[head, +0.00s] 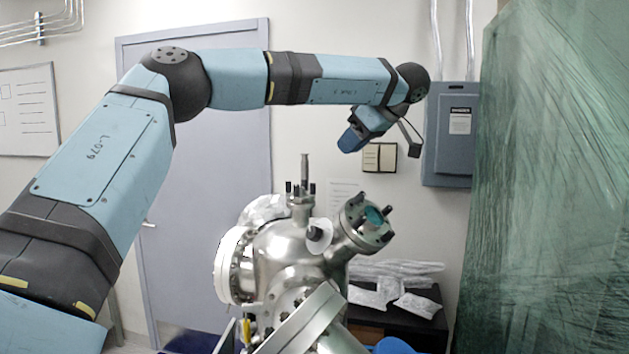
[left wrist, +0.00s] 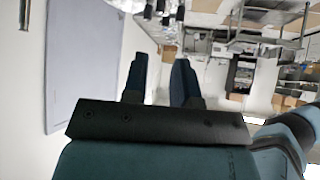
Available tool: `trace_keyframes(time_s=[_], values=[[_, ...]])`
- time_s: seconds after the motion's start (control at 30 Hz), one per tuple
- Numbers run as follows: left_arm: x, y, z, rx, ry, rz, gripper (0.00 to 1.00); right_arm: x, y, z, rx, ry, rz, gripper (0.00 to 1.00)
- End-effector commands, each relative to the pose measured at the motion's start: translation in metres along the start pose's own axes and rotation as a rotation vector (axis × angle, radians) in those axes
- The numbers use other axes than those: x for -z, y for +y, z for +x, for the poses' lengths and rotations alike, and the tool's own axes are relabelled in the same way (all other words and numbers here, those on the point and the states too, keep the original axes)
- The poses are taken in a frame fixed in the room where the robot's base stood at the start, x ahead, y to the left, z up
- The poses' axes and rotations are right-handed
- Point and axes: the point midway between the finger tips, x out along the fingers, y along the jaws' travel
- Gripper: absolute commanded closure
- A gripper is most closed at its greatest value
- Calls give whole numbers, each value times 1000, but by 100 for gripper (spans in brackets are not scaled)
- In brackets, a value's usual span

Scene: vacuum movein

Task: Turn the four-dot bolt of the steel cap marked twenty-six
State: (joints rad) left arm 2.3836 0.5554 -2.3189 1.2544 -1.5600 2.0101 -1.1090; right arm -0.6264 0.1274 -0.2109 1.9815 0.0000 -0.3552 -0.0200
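The steel vacuum chamber (head: 285,250) stands low in the middle of the head view, with several flanged ports. A round flange (head: 366,222) with a greenish window and dark bolts tilts up at its right. A large steel flange (head: 300,328) tilts at the front, cut off by the lower edge. I cannot read a twenty-six or any dots on these parts, so I cannot tell which is the named cap. My left gripper (head: 351,141) hangs above and apart from the chamber. In the left wrist view its two blue fingers (left wrist: 158,66) are apart with nothing seen between them. My right gripper is not in view.
A thin upright stem (head: 304,168) rises from the chamber's top among dark bolts. Translucent green sheeting (head: 550,190) fills the right side. A grey electrical box (head: 450,140) is on the wall. Foil-wrapped packs (head: 395,285) lie on a dark cabinet behind the chamber.

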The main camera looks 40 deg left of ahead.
Motion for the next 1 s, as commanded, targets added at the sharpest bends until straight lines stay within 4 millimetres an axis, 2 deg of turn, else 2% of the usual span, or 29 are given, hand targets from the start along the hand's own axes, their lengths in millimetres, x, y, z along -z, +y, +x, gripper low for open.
trace_keyframes(time_s=[0.17,0.4,0.6,0.8,1.0], values=[[0,0,28,3,-5,2,74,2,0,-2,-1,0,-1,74],[0,0,80,4,-7,3,74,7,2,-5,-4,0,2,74],[-2,0,114,2,-6,4,74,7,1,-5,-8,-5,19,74],[-2,0,130,0,-4,2,74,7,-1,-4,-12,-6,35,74],[-1,0,132,-1,-4,2,74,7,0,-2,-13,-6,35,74]])
